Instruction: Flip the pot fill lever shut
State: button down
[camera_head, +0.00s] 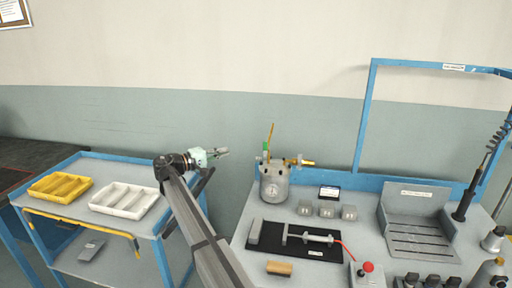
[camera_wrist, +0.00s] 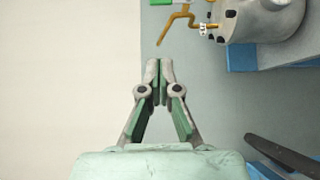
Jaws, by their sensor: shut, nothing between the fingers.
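The grey metal pot (camera_head: 274,184) stands at the left end of the bench, with fittings on its lid. A thin orange-yellow lever (camera_head: 270,134) stands up from its top, near a small green part (camera_head: 265,148). A yellow-handled fitting (camera_head: 301,162) sticks out to the right. No readable label shows which is the fill lever. In the wrist view the pot (camera_wrist: 262,16) is at the upper right, with a bent yellow lever (camera_wrist: 180,20) and a white tag. My gripper (camera_head: 224,152) is shut and empty, left of the pot and apart from it. Its fingertips (camera_wrist: 159,66) lie just short of the lever in the picture.
A blue cart (camera_head: 138,220) with a yellow tray (camera_head: 60,188) and a white tray (camera_head: 124,200) stands left. The bench holds a black mat (camera_head: 290,242) with a tool, several grey blocks (camera_head: 327,209) and a grey rack (camera_head: 418,222). A blue frame (camera_head: 365,120) rises behind.

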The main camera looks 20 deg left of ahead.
aim_at(265, 146)
jog(key=shift+d, duration=0.1)
jog(key=s+d+p+x, duration=0.1)
jog(key=p+x, duration=0.3)
jog(key=x, duration=0.9)
jog(key=shift+s+d+p, duration=0.3)
jog(key=shift+d, duration=0.3)
jog(key=shift+f, duration=0.1)
jog(key=shift+d, duration=0.15)
jog(key=shift+m+g+b, duration=0.3)
jog(key=shift+b, duration=0.1)
